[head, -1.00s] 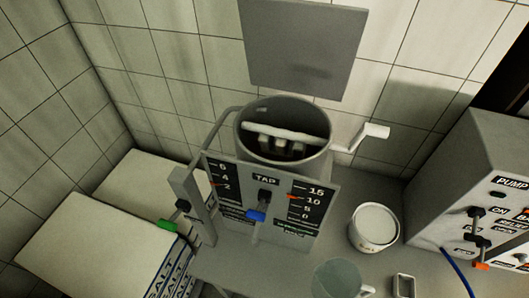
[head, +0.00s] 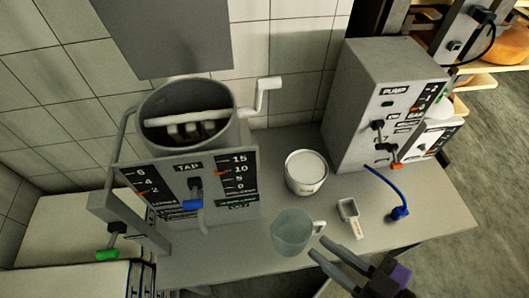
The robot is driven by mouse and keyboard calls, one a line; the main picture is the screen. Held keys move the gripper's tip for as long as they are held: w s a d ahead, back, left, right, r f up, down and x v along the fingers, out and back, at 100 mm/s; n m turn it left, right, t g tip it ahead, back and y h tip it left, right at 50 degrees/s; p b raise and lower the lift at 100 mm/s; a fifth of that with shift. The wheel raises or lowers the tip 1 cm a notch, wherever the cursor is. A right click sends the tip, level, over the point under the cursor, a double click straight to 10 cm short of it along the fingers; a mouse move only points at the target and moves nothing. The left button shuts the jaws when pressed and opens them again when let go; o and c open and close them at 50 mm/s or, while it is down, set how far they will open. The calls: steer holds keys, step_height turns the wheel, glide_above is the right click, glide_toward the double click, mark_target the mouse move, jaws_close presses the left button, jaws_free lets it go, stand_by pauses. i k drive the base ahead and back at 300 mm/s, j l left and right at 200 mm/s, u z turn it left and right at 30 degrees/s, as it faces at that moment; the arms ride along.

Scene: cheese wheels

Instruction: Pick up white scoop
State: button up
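The white scoop (head: 349,211) lies on the grey bench, right of the clear jug and in front of the white tub. Its square bowl points away and its short handle points towards me. My gripper (head: 316,247) enters from the bottom right, with two dark fingers pointing up and left. The fingers are apart, with a gap between the tips and nothing visible in it. The gripper is nearer to me than the scoop, below it and to its left in the picture, not touching it.
The clear jug (head: 291,234) stands close to my fingertips. The white tub (head: 306,173) is behind the scoop. A blue hose (head: 385,186) from the pump box (head: 378,92) lies right of it. The vat (head: 188,115) with its tap panel is left. Bare bench (head: 441,206) shows at right.

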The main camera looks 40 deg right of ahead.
mark_target(348, 209)
steer(key=k+j+z, duration=0.15)
steer(key=k+j, duration=0.6)
